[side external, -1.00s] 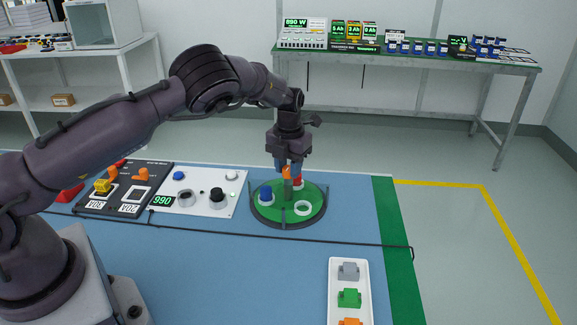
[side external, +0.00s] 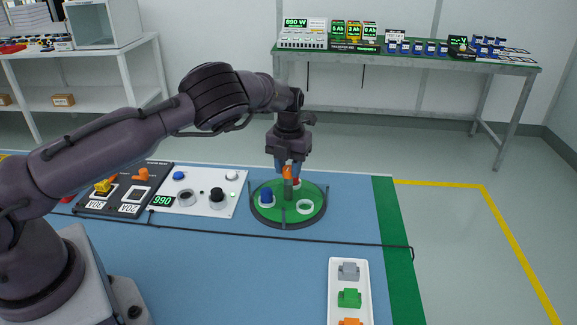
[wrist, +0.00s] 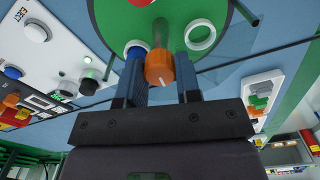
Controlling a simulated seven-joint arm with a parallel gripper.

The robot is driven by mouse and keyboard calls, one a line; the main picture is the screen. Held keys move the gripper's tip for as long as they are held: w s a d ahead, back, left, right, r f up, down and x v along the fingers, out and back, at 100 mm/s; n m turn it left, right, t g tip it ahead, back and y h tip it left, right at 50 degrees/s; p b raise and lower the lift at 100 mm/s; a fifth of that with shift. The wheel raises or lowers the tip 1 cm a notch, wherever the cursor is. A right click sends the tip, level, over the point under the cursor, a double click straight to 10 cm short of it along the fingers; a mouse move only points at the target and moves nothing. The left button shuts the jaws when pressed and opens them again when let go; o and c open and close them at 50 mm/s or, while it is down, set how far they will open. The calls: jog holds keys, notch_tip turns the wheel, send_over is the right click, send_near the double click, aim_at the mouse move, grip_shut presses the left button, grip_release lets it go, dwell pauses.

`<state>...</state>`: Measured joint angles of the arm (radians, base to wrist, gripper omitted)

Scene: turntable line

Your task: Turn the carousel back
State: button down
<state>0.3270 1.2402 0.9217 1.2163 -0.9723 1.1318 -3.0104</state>
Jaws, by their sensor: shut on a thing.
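The carousel (side external: 272,215) is a round green turntable with a dark rim on the blue bench. A grey post with an orange knob (side external: 287,172) stands at its centre. My gripper (side external: 288,168) points down and is shut on the orange knob. The wrist view shows the knob (wrist: 160,68) between the two blue fingers. A blue piece (side external: 266,196) stands at the disc's left in the side view. A white ring (side external: 305,207) lies at its right front.
A white control panel (side external: 165,206) with knobs, buttons and a display reading 990 lies left of the carousel. A black cable (side external: 340,240) crosses the bench in front. A white tray (side external: 335,290) of grey, green and orange parts lies at the front right.

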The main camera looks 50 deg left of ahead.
jog(key=c, duration=0.8)
grip_release()
jog(key=shift+w, duration=0.1)
notch_tip(320, 180, up, 13)
jog(key=shift+d, duration=0.1)
